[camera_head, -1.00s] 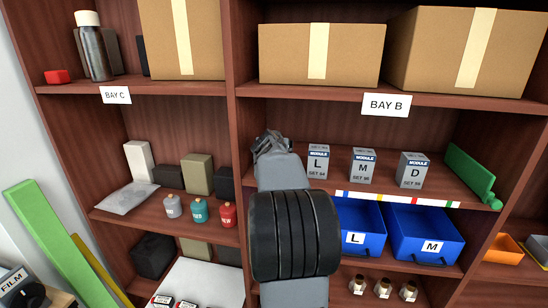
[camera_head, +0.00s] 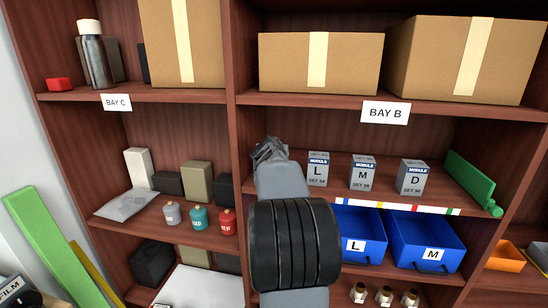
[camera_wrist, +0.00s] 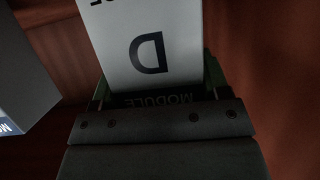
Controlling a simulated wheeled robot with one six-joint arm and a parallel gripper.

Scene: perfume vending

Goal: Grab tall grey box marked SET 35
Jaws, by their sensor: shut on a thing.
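My gripper (camera_head: 268,149) is at the left end of the middle shelf of bay B, left of the box marked L. In the wrist view its fingers (camera_wrist: 157,84) are shut on both sides of a grey box (camera_wrist: 118,40). That box carries a large D and the word MODULE, upside down in this view; its SET number is out of frame. In the head view my arm hides the held box. Three similar grey boxes stand upright on the shelf, marked L (camera_head: 318,170), M (camera_head: 362,174) and D (camera_head: 411,178); their SET numbers are too small to read surely.
A neighbouring grey box (camera_wrist: 22,75) is close to the left in the wrist view. A green bar (camera_head: 470,181) lies at the shelf's right end. Blue bins (camera_head: 418,240) hang below. Cardboard boxes (camera_head: 320,70) fill the shelf above. A wooden divider (camera_head: 233,120) stands just left of my gripper.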

